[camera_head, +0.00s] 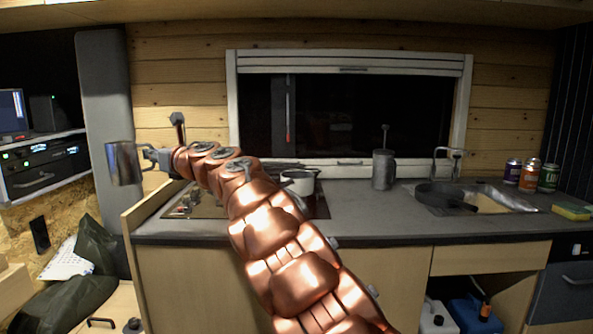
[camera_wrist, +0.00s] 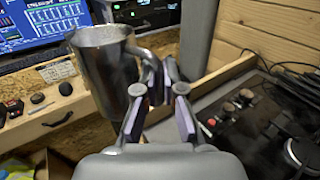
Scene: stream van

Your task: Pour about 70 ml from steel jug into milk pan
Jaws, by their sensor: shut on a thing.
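The steel jug (camera_head: 124,165) is at the far left in the head view, held in the air left of the counter's end. It looks nearly upright, with a slight lean. My gripper (camera_head: 157,157) is shut on the jug's handle side. In the wrist view, the fingers (camera_wrist: 157,88) close around the handle and the jug (camera_wrist: 103,75) stands left of them. Its contents cannot be seen. A small pale pan (camera_head: 298,182), likely the milk pan, sits on the hob behind my arm, partly hidden. It is well to the right of the jug.
The hob (camera_head: 318,206) has knobs at its left end, beside a raised wooden edge (camera_head: 150,205). A steel canister (camera_head: 383,170) stands right of the hob. A dark frying pan (camera_head: 445,195) is at the sink. Several cans stand far right. A monitor (camera_wrist: 40,20) and desk lie beyond the jug.

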